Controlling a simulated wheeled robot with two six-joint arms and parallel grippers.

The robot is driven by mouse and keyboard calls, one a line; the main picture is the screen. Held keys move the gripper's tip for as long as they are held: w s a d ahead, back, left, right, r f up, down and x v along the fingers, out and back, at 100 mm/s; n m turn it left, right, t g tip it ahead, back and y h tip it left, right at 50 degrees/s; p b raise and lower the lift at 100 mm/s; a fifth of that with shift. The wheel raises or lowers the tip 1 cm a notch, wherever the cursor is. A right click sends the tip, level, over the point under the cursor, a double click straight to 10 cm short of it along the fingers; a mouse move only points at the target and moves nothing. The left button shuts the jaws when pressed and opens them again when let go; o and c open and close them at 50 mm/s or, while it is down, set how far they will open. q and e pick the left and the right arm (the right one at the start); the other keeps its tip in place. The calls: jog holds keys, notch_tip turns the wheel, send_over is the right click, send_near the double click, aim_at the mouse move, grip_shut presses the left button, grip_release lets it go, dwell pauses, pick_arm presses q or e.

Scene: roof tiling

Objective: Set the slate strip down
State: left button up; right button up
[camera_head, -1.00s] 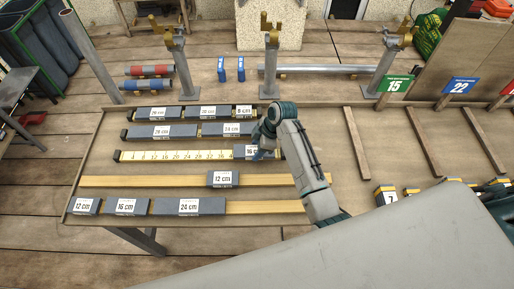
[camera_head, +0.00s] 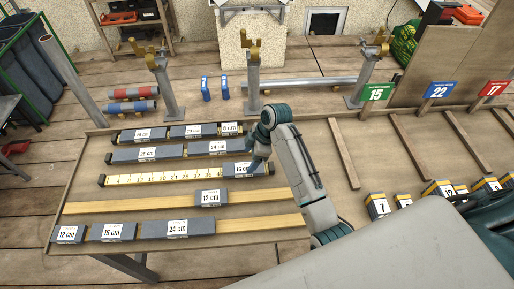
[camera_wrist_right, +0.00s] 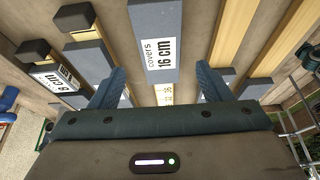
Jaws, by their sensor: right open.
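The slate strip marked 16 cm (camera_head: 229,168) lies flat at the right end of the yellow ruler batten (camera_head: 150,179). My right gripper (camera_head: 257,163) is above the strip's right part and hides some of it. In the right wrist view, its two fingers stand apart on either side of the strip (camera_wrist_right: 155,55), with gaps between. The right gripper (camera_wrist_right: 160,88) is open there. The ruler's marks show just below the strip's near end. My left gripper is not in view.
Behind lie rows with strips marked 28 cm (camera_head: 147,154) and 8 cm (camera_head: 230,129). In front, a 12 cm strip (camera_head: 211,190) and a 24 cm strip (camera_head: 177,221) lie on plain battens. Bare board with thin slats (camera_head: 345,155) lies to the right.

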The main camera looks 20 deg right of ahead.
jog(key=b+v, duration=0.1)
jog(key=v, duration=0.6)
